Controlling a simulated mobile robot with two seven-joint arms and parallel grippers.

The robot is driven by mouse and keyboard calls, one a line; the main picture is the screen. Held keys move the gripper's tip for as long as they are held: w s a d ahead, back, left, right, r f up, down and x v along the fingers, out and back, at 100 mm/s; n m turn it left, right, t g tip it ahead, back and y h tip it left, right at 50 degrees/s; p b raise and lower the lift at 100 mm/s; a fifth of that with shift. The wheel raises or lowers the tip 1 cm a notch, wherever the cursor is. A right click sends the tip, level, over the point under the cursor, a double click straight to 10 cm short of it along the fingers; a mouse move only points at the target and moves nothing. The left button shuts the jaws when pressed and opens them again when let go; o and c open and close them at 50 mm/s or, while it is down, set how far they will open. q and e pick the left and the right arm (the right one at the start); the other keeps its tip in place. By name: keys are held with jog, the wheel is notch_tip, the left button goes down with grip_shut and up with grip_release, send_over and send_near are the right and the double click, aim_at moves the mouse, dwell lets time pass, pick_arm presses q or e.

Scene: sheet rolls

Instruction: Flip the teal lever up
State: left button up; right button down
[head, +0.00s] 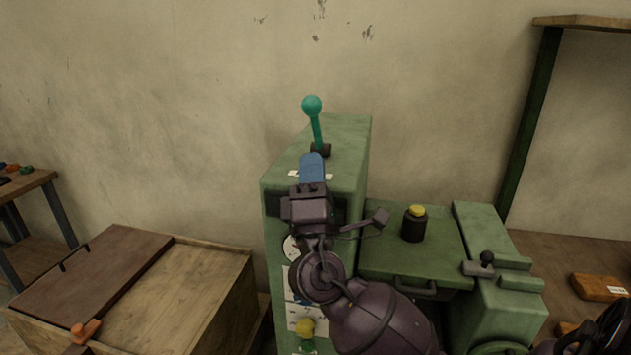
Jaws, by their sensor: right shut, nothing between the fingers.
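The teal lever (317,130) stands on top of the green cabinet (345,135), with a round teal knob at its upper end and a dark pivot at its base. It points up, leaning slightly left in the head view. My right gripper (312,158) has blue fingers, shut with nothing between them. Its tips appear just below and in front of the lever's base; whether they touch it I cannot tell. The gripper and arm hide part of the cabinet's top and front. My left gripper is out of view.
A lower green machine (415,270) with a black, yellow-topped button (414,223) adjoins the cabinet at right. A wooden crate (200,290) with a brown lid stands at left. Brown blocks (598,287) lie at far right. The wall is behind; space above the lever is clear.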

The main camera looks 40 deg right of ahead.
aim_at(310, 115)
jog(key=p+x, duration=0.2)
jog(key=x, duration=0.4)
jog(key=shift+w+r, duration=0.1)
jog(key=shift+r, duration=0.1)
jog(key=shift+w+d+r+p, duration=0.2)
jog(key=shift+p, duration=0.1)
jog(key=shift+w, duration=0.15)
